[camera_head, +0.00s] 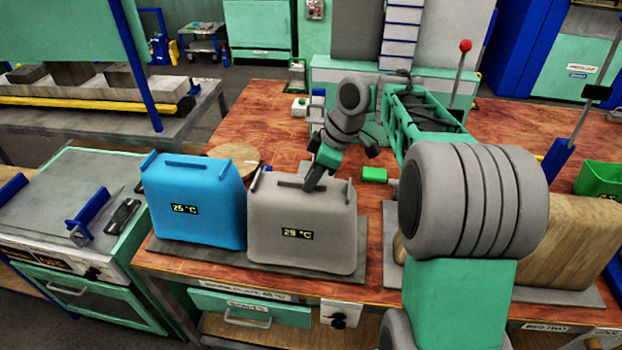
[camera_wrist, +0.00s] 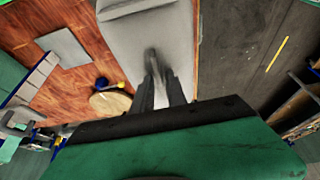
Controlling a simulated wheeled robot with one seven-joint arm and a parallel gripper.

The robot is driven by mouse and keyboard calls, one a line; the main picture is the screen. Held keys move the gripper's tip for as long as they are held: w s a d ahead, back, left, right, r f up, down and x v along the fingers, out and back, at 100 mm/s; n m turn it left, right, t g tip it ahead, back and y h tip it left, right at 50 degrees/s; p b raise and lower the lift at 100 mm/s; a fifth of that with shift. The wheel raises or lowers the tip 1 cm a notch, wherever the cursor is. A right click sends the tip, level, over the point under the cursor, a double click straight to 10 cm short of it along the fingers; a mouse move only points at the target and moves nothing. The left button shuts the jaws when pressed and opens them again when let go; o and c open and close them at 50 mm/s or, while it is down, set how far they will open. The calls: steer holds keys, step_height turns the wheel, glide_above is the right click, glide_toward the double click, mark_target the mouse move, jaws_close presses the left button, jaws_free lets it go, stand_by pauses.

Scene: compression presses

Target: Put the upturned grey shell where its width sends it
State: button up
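The grey shell (camera_head: 280,235) stands on a dark mat at the front of the wooden table, with a display that seems to read 25 or 29 °C. Its top carries end prongs and a dark slot or handle. My gripper (camera_head: 312,184) points down at the right part of its top, and the fingertips seem to touch it. In the wrist view the pale grey shell (camera_wrist: 140,50) lies just beyond the finger tips (camera_wrist: 158,78). The fingers are close together with a narrow gap; whether they hold anything is unclear. A blue shell (camera_head: 195,205) reading 25 °C stands close on the left.
A round wooden disc (camera_head: 235,156) lies behind the shells. A small green block (camera_head: 374,174) is right of my gripper. A wooden block (camera_head: 575,240) and green bin (camera_head: 600,178) are at the right. A red-knobbed lever (camera_head: 465,46) stands behind. My arm hides part of the table.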

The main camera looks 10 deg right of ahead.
steer(key=shift+o, duration=1)
steer(key=p+v, duration=0.4)
steer(key=v, duration=0.8)
steer(key=s+a+m+t+h, duration=0.1)
steer(key=s+a+m+t, duration=0.1)
steer(key=s+a+m, duration=0.45)
steer(key=s+d+f+m+h+b, duration=0.1)
steer(key=s+d+f+m+h, duration=0.2)
steer(key=s+f+m, duration=0.4)
steer(key=shift+s+f+t+b, duration=0.4)
steer(key=shift+s+f, duration=0.55)
steer(key=shift+s, duration=0.1)
steer(key=shift+d, duration=0.1)
